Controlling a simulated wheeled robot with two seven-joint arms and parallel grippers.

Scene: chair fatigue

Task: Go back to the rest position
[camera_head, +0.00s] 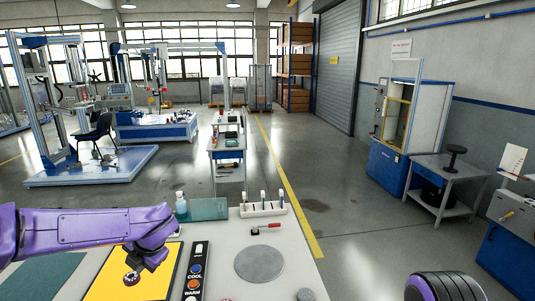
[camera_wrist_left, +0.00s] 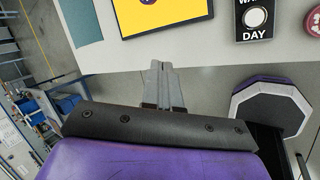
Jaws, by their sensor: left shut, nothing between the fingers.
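My left gripper (camera_wrist_left: 161,66) is shut and empty in the left wrist view, its two fingers together over the pale table's edge. In the head view my purple left arm comes in from the left, bent over the table (camera_head: 215,262) beside a yellow mat (camera_head: 152,284); the fingertips cannot be made out there. The yellow mat also shows at the top of the wrist view (camera_wrist_left: 185,15), apart from the fingers. My right gripper is not in view.
A small round part (camera_head: 132,278) lies on the yellow mat. A black button panel (camera_head: 194,270), a grey disc (camera_head: 259,263), a red-handled tool (camera_head: 266,227), a white rack (camera_head: 263,209) and a bottle (camera_head: 181,206) are on the table. Open floor lies to the right.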

